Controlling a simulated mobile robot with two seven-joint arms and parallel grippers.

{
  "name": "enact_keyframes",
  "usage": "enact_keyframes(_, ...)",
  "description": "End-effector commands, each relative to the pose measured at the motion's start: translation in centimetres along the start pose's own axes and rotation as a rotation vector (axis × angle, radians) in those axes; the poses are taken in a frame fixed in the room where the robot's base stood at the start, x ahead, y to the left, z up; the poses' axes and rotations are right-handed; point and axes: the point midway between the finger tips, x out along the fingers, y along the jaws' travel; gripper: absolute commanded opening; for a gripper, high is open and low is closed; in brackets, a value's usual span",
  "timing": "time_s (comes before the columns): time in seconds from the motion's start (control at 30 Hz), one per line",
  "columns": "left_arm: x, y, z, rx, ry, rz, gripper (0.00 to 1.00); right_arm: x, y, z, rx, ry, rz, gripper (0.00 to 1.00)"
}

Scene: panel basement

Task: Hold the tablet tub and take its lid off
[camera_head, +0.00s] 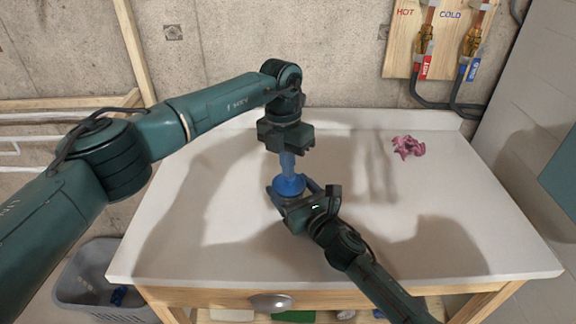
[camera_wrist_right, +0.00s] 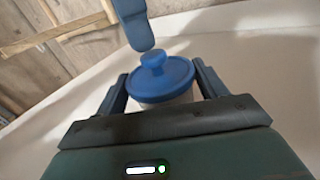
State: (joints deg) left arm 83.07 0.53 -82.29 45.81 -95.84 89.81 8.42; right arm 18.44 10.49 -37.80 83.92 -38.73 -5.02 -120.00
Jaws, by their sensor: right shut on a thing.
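The tablet tub (camera_wrist_right: 166,99) stands on the white worktop, a pale body under a round blue lid (camera_head: 288,187). The lid has a raised knob and sits on the tub in the right wrist view (camera_wrist_right: 178,77). My right gripper (camera_head: 291,189) is shut on the tub's body, one finger on each side below the lid. My left gripper (camera_head: 288,170) points down from above, its blue fingertips over the lid's knob. The right wrist view shows a left finger (camera_wrist_right: 133,22) close to the knob. I cannot tell whether it touches, or how wide its jaws are.
A crumpled pink cloth (camera_head: 408,147) lies on the worktop (camera_head: 440,225) at the back right. The worktop is otherwise clear. A grey bin (camera_head: 85,285) stands below left. Hot and cold pipes (camera_head: 447,50) are on the wall behind.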

Motion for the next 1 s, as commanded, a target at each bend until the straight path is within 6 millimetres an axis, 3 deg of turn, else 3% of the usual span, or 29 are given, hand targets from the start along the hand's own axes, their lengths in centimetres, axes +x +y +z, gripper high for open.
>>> enact_keyframes(0.57,-0.56,0.10,-0.05,-0.004,0.000,0.079,0.00,-0.04,-0.04,-0.15,0.001,0.003,-0.001,0.30)
enact_keyframes(0.87,-0.55,0.12,-0.05,-0.004,0.000,0.079,0.23,-0.03,-0.05,-0.08,0.000,0.001,-0.001,0.30)
enact_keyframes(1.0,-0.55,0.13,-0.06,-0.004,0.000,0.079,0.23,-0.02,-0.06,-0.05,0.000,0.001,-0.001,0.30)
